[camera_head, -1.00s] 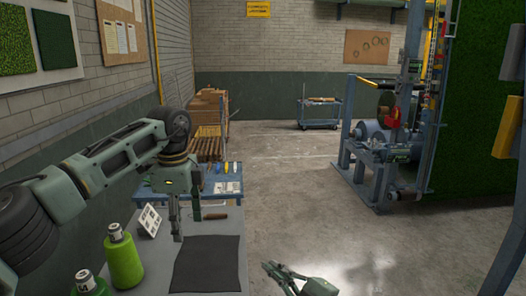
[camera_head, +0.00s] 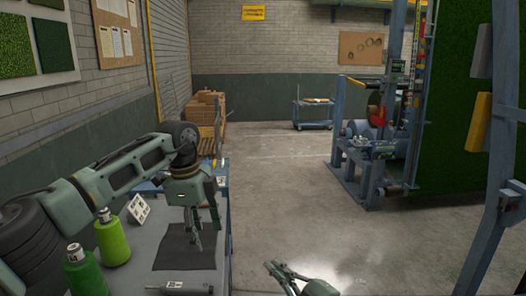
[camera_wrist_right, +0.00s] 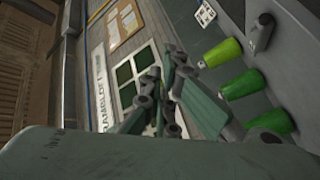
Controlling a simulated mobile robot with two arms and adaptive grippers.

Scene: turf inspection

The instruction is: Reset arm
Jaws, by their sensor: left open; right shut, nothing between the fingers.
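My left arm reaches in from the left in the head view. Its gripper (camera_head: 206,236) points down over the dark mat (camera_head: 175,254) on the grey table, with its fingers apart and nothing between them. I cannot tell whether the fingertips touch the mat. My right gripper (camera_head: 274,268) is low in the middle of the head view, to the right of the table, over the floor. It is shut and empty. Its fingers also show in the right wrist view (camera_wrist_right: 163,82).
Green spools (camera_head: 112,240) and a white card (camera_head: 139,208) stand on the table's left. A grey device (camera_head: 186,288) lies at its near edge. A blue cart (camera_head: 312,115) stands far back, and a blue machine (camera_head: 375,160) at right. The middle floor is clear.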

